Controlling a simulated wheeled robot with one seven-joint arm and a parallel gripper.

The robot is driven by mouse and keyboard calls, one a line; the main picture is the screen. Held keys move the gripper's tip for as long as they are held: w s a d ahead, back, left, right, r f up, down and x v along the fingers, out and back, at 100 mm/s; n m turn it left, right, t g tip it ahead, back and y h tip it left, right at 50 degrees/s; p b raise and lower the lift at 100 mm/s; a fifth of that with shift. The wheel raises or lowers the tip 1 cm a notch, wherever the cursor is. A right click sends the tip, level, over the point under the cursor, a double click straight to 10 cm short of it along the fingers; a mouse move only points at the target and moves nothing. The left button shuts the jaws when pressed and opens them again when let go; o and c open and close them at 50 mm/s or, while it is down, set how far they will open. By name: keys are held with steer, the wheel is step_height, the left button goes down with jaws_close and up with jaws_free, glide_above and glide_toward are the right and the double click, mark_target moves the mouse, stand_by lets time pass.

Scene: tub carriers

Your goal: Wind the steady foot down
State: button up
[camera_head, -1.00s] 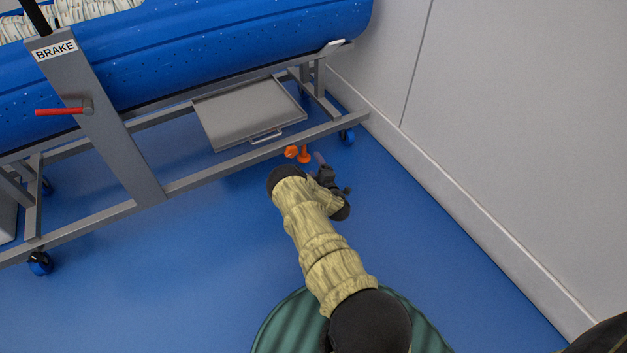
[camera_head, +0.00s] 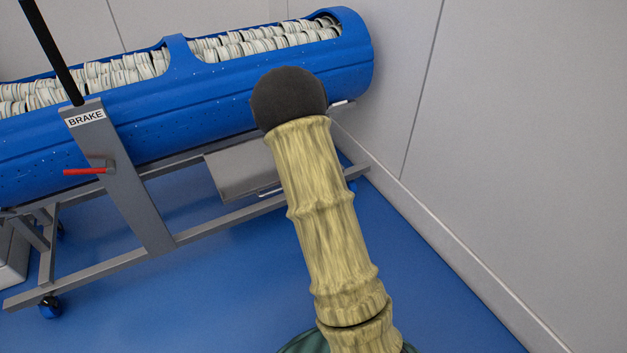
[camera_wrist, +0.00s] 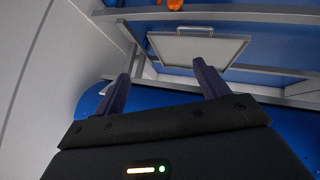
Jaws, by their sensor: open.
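The steady foot's orange part (camera_wrist: 186,3) shows only as a sliver at the top edge of the wrist view, which looks upside down. It lies past the handle side of the grey tray (camera_wrist: 203,48). In the head view my arm hides it. My gripper (camera_wrist: 164,69) is open, with two dark fingers spread and nothing between them. It is apart from the orange part.
The blue tub (camera_head: 160,115), full of pale rolled pieces, lies on a grey wheeled frame (camera_head: 148,215). A red brake lever (camera_head: 85,171) sits on the post at left. The tray (camera_head: 240,172) hangs under the tub. A wall (camera_head: 510,150) closes the right. Blue floor in front is clear.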

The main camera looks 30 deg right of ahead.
steer(key=s+a+r+g+y+p, duration=0.1)
steer(key=s+a+r, duration=0.3)
steer(key=s, duration=0.4)
steer(key=s+a+r+g+y+p, duration=0.1)
steer(key=s+a+r+g+p, duration=0.1)
steer(key=s+a+r, duration=0.3)
steer(key=s+a+r+m+g+y+p, duration=0.1)
steer(key=s+a+r, duration=0.4)
steer(key=s, duration=0.7)
step_height(320, 180, up, 3)
steer(key=shift+s+f+g+y+p, duration=0.15)
steer(key=shift+s+g+y+p, duration=0.25)
steer(key=shift+g, duration=0.3)
steer(key=shift+w+a, duration=0.1)
steer(key=shift+a, duration=0.05)
steer(key=shift+c, duration=0.4)
